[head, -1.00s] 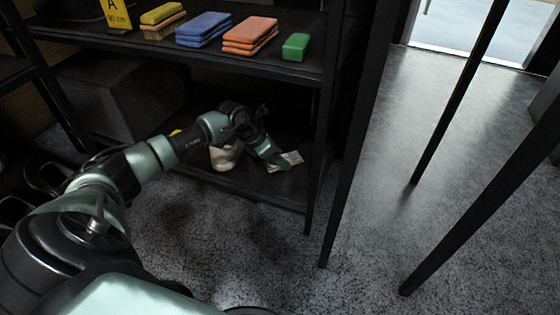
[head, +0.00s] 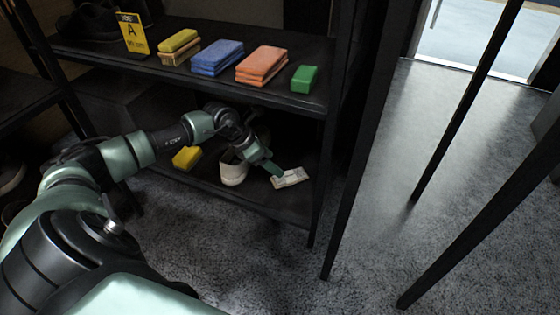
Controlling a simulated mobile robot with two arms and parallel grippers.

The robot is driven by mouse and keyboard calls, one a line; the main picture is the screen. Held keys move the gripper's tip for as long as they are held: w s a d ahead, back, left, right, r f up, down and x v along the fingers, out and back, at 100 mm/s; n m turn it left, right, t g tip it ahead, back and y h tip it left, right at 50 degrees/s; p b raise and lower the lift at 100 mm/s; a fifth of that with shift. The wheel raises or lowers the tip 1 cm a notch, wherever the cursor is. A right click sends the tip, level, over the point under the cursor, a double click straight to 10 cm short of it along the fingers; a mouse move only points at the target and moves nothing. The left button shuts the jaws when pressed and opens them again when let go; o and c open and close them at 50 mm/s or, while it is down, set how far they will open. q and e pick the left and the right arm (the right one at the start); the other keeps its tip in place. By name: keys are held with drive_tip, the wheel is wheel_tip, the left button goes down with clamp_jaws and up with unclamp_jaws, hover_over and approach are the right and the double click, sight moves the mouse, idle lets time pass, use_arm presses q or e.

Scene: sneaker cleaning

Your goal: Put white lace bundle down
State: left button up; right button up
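The white lace bundle (head: 291,178) is a small flat whitish packet at the right end of the lower shelf. It appears to lie on the shelf board, near its front edge. My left gripper (head: 271,167) reaches in from the left with its fingertips at the bundle's left edge. Whether the fingers are open, or still touch the bundle, is too small to tell. A whitish sneaker (head: 233,169) stands just left of the gripper, partly hidden by my arm. My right gripper is not in view.
The black shelf unit's upper board (head: 215,84) holds a brush (head: 179,46), blue pads (head: 217,58), orange pads (head: 262,65) and a green block (head: 304,79), close above my arm. A yellow block (head: 187,158) lies on the lower shelf. Dark posts stand at right.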

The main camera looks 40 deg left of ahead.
use_arm(q)
drive_tip(key=v, duration=0.2)
drive_tip(key=shift+s+a+r+p, duration=0.15)
drive_tip(key=shift+r+p, duration=0.1)
drive_tip(key=shift+p, duration=0.15)
idle(0.3)
